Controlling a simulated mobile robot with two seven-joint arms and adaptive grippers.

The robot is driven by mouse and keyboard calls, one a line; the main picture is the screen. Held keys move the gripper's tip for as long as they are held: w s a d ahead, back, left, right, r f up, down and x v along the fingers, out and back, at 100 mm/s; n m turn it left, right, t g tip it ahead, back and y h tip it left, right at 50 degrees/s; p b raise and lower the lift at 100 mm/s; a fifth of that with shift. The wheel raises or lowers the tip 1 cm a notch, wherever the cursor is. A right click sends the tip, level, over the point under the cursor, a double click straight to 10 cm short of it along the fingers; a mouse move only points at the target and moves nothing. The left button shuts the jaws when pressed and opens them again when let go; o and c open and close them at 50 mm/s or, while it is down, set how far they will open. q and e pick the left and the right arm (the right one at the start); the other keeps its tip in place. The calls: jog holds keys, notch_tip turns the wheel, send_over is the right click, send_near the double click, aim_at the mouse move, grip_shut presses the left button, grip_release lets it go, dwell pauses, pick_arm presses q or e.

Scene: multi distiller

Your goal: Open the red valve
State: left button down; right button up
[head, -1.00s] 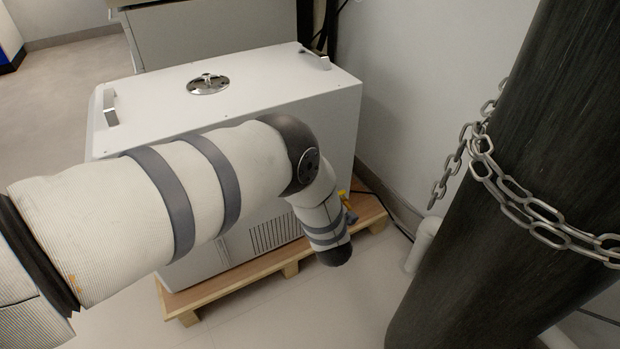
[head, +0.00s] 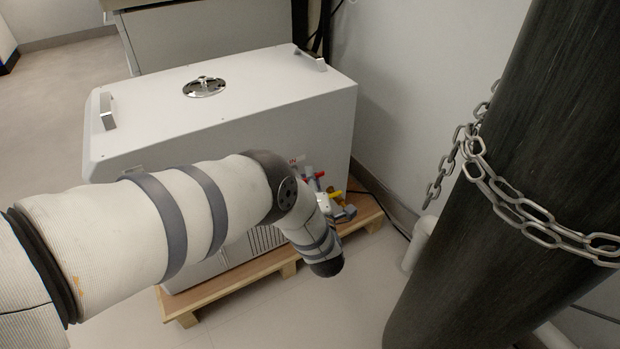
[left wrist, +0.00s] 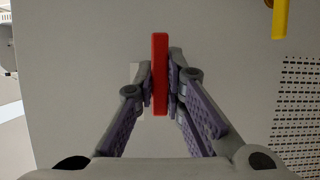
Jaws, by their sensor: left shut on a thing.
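The red valve (head: 318,176) has a flat red handle and shows on the front of the white machine (head: 230,112) in the head view, just past my left arm's wrist. In the left wrist view its handle (left wrist: 160,50) stands upright in the picture between the two fingers of my left gripper (left wrist: 160,88). The gripper is shut on the handle, with one finger pad on each side. In the head view my own arm hides part of the valve area. My right gripper is in no view.
A yellow valve handle (head: 333,196) is close beside the red one; it also shows in the left wrist view (left wrist: 280,18). The machine stands on a wooden pallet (head: 230,290). A dark column (head: 500,170) with a chain (head: 520,210) stands at the right. Floor in front is clear.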

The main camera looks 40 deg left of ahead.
pick_arm(q)
jog(key=shift+d, duration=0.1)
jog(key=c, duration=1.6)
grip_release()
jog(key=shift+c, duration=0.2)
jog(key=v, duration=1.2)
